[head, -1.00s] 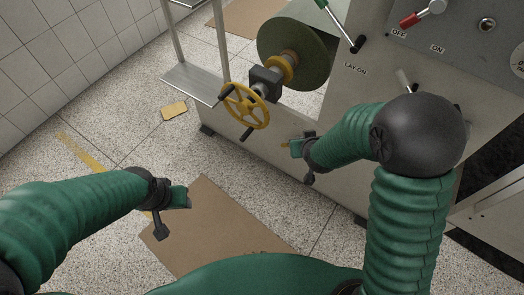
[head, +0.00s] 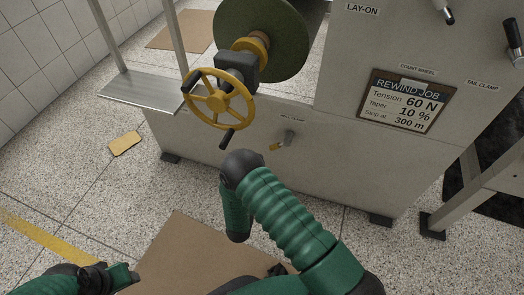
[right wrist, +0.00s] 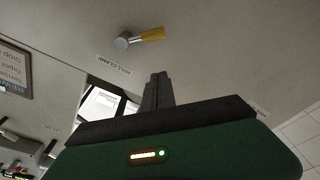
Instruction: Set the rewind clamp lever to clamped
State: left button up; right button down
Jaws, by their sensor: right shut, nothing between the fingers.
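A small grey lever (head: 289,137) with a yellow handle sits low on the machine's front panel, under a small label, right of the yellow handwheel. In the right wrist view the lever (right wrist: 123,42) shows above the fingers, its yellow handle (right wrist: 152,34) pointing right; the upside-down label seems to read ROLL CLAMP. My right gripper (right wrist: 158,88) is shut and empty, apart from the lever. In the head view the right forearm hangs down below the lever and its fingers are not discernible. My left gripper (head: 122,276) is low at the left, over the floor, its jaw opening unclear.
The yellow handwheel (head: 218,99) and dark green roll (head: 262,35) stand out from the machine. A job sign (head: 405,101) and a lever near the TAIL CLAMP label (head: 482,85) are at right. A metal shelf (head: 150,92) is at left. Cardboard (head: 180,245) lies on the floor.

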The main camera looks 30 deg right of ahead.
jog(key=w+d+f+b, duration=0.1)
jog(key=w+d+b, duration=0.3)
jog(key=d+b, duration=0.3)
jog(key=shift+w+d+f+b, duration=0.3)
jog(key=shift+d+b, duration=0.1)
jog(key=shift+b, duration=0.15)
dwell(0.3)
jog(key=shift+f+n+p, duration=0.15)
jog(key=shift+n+p, duration=0.25)
jog(key=shift+n, duration=0.1)
